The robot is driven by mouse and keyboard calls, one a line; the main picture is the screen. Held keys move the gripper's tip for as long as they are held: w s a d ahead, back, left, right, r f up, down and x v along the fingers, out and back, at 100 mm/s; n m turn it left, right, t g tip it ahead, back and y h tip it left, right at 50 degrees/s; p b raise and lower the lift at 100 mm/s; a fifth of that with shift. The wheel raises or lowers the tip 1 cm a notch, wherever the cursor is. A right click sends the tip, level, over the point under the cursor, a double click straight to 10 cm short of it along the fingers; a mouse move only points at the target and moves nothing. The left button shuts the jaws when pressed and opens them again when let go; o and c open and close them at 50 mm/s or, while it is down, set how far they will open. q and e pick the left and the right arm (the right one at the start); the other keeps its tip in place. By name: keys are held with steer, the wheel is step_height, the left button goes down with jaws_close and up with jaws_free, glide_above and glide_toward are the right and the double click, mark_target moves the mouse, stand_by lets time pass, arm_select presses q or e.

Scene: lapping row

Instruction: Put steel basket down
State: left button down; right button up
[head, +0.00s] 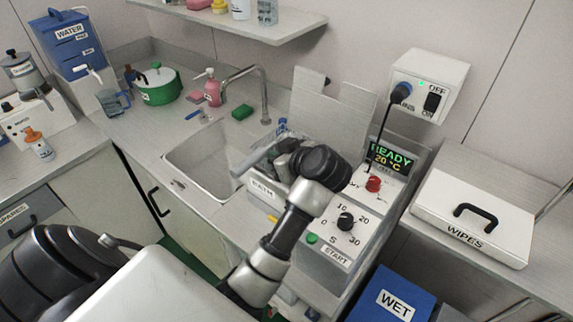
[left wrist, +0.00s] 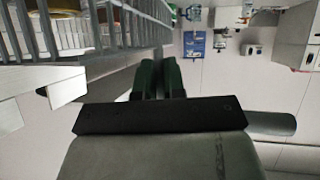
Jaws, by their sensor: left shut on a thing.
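In the left wrist view my left gripper (left wrist: 160,65) is shut, its green fingers close together. Grey upright bars of the steel basket (left wrist: 75,35) fill the upper left, beside the fingertips. The exact grip point is hidden. In the head view my arm reaches up from the bottom, and its gripper (head: 268,155) is over the rear left of the bath unit (head: 333,235), next to the sink. The wrist covers much of the bath opening, and I cannot make out the basket there. My right gripper is not in view.
The sink (head: 183,168) is left of the bath unit, with a tap (head: 262,85) behind. A raised grey panel (head: 325,110) stands at the back. The control panel reads READY, 20 °C. A WIPES box (head: 480,215) is right; a blue WET bin (head: 385,285) is below.

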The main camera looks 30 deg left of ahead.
arm_select(q)
steer(key=w, duration=0.1)
steer(key=w+f, duration=0.2)
steer(key=shift+w+a, duration=0.35)
steer(key=shift+w+f, duration=0.15)
steer(key=shift+f, duration=0.3)
step_height(320, 180, down, 3)
steer(key=shift+f+p, duration=0.1)
steer(key=shift+p, duration=0.45)
steer(key=shift+f, duration=0.1)
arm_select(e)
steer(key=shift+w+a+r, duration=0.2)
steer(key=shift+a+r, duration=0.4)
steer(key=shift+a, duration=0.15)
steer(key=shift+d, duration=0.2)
arm_select(q)
steer(key=shift+f, duration=0.3)
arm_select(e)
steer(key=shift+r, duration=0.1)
